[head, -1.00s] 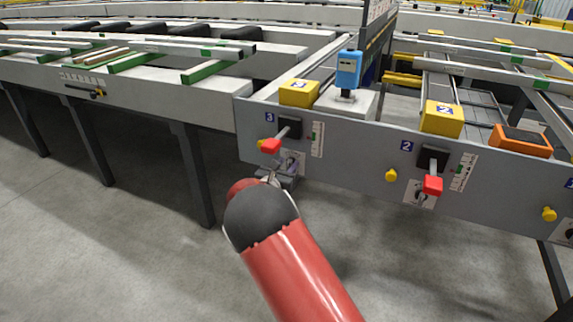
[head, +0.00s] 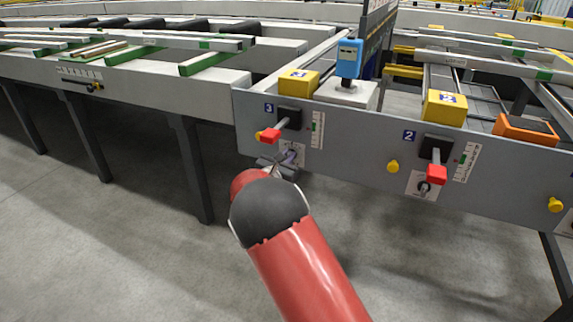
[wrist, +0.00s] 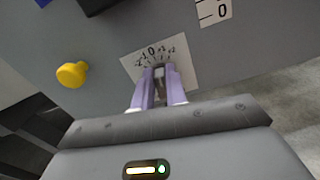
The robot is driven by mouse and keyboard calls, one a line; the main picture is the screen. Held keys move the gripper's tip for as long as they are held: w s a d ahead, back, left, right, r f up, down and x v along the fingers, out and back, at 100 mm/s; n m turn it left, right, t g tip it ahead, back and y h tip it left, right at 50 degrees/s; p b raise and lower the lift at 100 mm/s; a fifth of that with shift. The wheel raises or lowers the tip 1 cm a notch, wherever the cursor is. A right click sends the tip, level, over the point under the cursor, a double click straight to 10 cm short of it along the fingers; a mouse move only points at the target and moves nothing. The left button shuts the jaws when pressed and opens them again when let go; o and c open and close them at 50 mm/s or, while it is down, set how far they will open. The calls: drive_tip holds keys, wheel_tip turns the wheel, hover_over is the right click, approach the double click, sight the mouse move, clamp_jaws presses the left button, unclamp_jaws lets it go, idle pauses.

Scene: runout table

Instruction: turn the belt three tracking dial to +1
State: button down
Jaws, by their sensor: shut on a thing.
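The belt three tracking dial (wrist: 159,77) is a small dark knob on a white scale plate (wrist: 184,68), low on the grey panel under the number 3. My gripper (wrist: 158,84) is shut on the dial, with a pale purple finger on each side of it. The scale numbers arc above the dial with 0 near the top. The fingers hide part of the knob, and I cannot tell exactly which mark it points to. In the head view my gripper (head: 287,160) is at the panel and covers most of the dial.
A red-handled lever (head: 270,135) sits just above my gripper, and a yellow knob (wrist: 72,74) is to its left in the wrist view. Belt two's dial (head: 424,187) and red lever (head: 437,174) are further right. A dark table leg (head: 190,167) stands left of my arm.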

drive_tip(key=m+b, duration=0.2)
drive_tip(key=b, duration=0.1)
drive_tip(key=shift+d, duration=0.1)
drive_tip(key=c, duration=1.4)
unclamp_jaws()
drive_tip(key=shift+c, duration=0.2)
drive_tip(key=v, duration=0.8)
